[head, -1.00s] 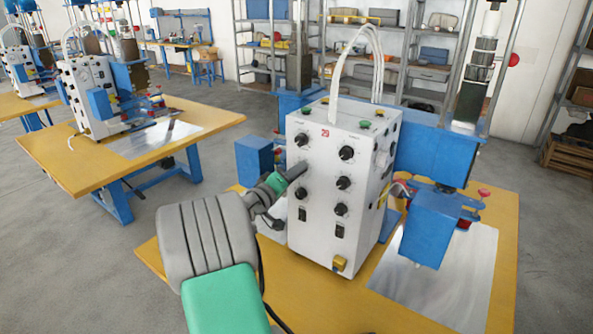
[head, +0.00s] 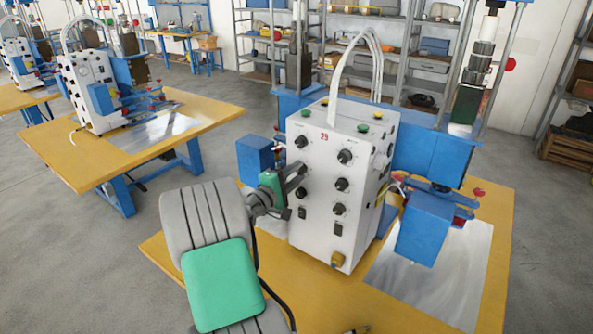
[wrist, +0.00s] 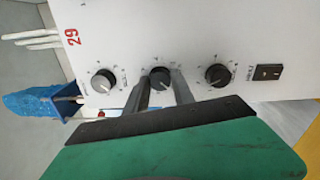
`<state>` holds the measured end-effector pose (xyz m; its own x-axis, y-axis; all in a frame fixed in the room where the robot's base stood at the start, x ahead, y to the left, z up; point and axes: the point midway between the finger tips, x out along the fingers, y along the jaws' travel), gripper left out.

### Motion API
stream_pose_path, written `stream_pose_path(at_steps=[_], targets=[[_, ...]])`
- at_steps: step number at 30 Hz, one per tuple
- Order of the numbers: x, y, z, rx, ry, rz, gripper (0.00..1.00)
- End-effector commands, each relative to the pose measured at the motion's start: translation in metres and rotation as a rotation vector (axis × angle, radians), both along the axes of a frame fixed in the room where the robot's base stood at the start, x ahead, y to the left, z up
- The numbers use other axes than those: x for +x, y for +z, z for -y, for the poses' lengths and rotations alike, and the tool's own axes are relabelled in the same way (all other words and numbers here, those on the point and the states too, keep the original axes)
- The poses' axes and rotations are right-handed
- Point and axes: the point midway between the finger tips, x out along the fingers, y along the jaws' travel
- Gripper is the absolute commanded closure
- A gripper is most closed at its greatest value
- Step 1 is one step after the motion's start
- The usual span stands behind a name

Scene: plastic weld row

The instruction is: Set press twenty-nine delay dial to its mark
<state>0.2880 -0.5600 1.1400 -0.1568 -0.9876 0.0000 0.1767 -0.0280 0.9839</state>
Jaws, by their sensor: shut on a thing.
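The press control box (head: 325,235) is white, marked with a red 29, and stands on the yellow bench in the head view. Its front has two columns of black dials with white pointer lines. My gripper (head: 298,171) is at the left column. In the wrist view my gripper (wrist: 161,76) has its two grey fingers shut on the middle dial (wrist: 159,79), one on each side. Another dial (wrist: 103,81) lies to the left and another (wrist: 218,76) to the right. The small dial labels are too blurred to read.
A black switch (wrist: 268,72) is right of the dials in the wrist view. A blue press head (head: 425,228) stands right of the box over a metal plate (head: 440,290). White hoses (head: 340,70) rise from the box top. Another yellow bench (head: 105,160) is at left.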

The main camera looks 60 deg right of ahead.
Motion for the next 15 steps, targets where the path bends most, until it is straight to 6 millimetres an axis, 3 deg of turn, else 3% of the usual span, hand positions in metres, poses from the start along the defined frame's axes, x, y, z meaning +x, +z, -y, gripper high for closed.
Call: stream_pose_path(at_steps=[15], targets=[[-0.0001, -0.0035, -0.0008, 0.011, 0.000, -0.036, 1.00]])
